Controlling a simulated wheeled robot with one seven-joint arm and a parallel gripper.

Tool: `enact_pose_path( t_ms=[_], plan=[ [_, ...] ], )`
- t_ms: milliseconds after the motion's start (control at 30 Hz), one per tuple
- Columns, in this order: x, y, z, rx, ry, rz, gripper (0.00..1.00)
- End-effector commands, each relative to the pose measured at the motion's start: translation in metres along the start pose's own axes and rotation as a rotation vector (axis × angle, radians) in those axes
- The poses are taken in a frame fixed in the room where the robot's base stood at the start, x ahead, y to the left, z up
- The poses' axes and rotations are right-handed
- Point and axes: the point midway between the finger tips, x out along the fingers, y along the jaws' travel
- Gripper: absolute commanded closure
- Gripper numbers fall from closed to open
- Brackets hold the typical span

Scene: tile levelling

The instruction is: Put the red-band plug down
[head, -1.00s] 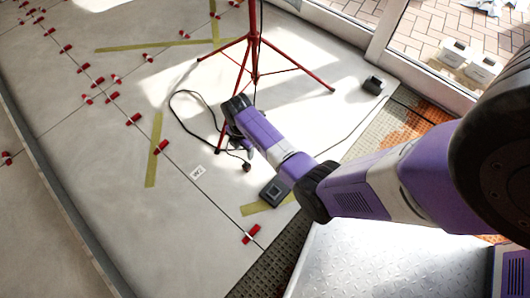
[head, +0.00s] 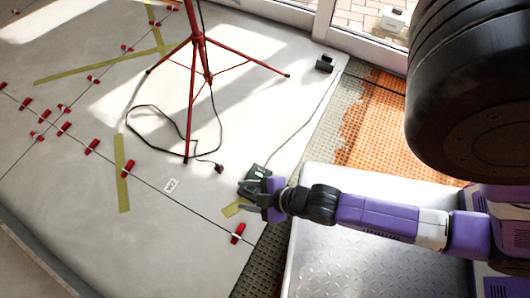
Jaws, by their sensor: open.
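A small dark plug with a reddish tint (head: 220,169) lies on the pale tile floor at the end of a black cable (head: 140,110); its band is too small to make out. My gripper (head: 247,195) is open, low over the floor, to the right of and nearer than this plug, and apart from it. A dark socket box (head: 258,172) stands just behind my gripper, partly hidden by it. I cannot tell whether the jaws touch the box or whether anything is between them.
A red tripod (head: 197,75) stands behind, the loose cable around its legs. A black box (head: 325,63) by the door frame has a cable running towards the socket box. Red levelling clips (head: 238,233) line the tile joints. A metal plate (head: 350,260) lies right.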

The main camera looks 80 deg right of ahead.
Motion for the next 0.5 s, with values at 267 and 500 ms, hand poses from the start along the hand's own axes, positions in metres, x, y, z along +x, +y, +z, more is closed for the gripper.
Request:
enact_pose_path(
  t_ms=[267,500],
  plan=[
    [-0.133,0.025,-0.08,0.331,0.29,0.01,0.52],
    [-0.189,0.045,-0.124,0.487,0.424,-0.017,0.52]
  ],
)
